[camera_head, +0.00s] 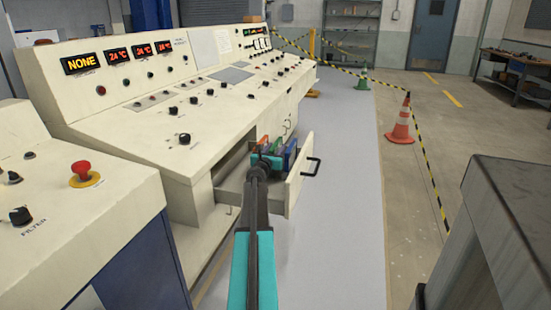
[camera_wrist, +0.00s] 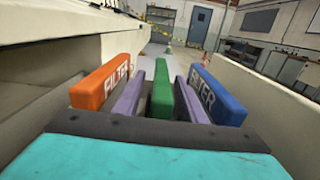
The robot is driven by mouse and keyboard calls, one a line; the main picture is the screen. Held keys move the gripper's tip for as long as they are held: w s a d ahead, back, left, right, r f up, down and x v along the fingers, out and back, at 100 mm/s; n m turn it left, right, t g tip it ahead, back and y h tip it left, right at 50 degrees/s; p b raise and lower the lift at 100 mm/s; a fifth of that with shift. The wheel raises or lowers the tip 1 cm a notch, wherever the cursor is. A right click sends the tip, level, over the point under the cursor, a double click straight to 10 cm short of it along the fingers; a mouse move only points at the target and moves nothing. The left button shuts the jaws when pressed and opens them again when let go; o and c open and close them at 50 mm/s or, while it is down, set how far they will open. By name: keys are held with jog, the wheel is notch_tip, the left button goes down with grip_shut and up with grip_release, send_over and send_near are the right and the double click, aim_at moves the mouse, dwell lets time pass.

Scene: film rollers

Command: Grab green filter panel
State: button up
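The green filter panel (camera_wrist: 162,92) stands upright in the middle of the wrist view, between an orange panel (camera_wrist: 101,81) and a blue panel (camera_wrist: 216,95), both marked FILTER. My gripper (camera_wrist: 160,85) is open, with a purple-grey finger on each side of the green panel. A gap shows between each finger and the panel. The near lower part of the panel is hidden behind my dark gripper body. In the head view, my gripper (camera_head: 264,160) reaches into the open drawer (camera_head: 298,181), where the panels are partly hidden.
The cream control console (camera_head: 150,110) stands along the left, above the drawer. A dark-topped unit (camera_head: 500,215) stands at the right. The light grey floor strip (camera_head: 345,180) beyond the drawer is clear. A traffic cone (camera_head: 401,125) and striped tape stand farther right.

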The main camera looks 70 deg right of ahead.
dwell(0.5)
grip_shut()
jog(key=shift+r, duration=0.15)
notch_tip(320, 180, up, 10)
jog(key=p, duration=0.4)
dwell(0.6)
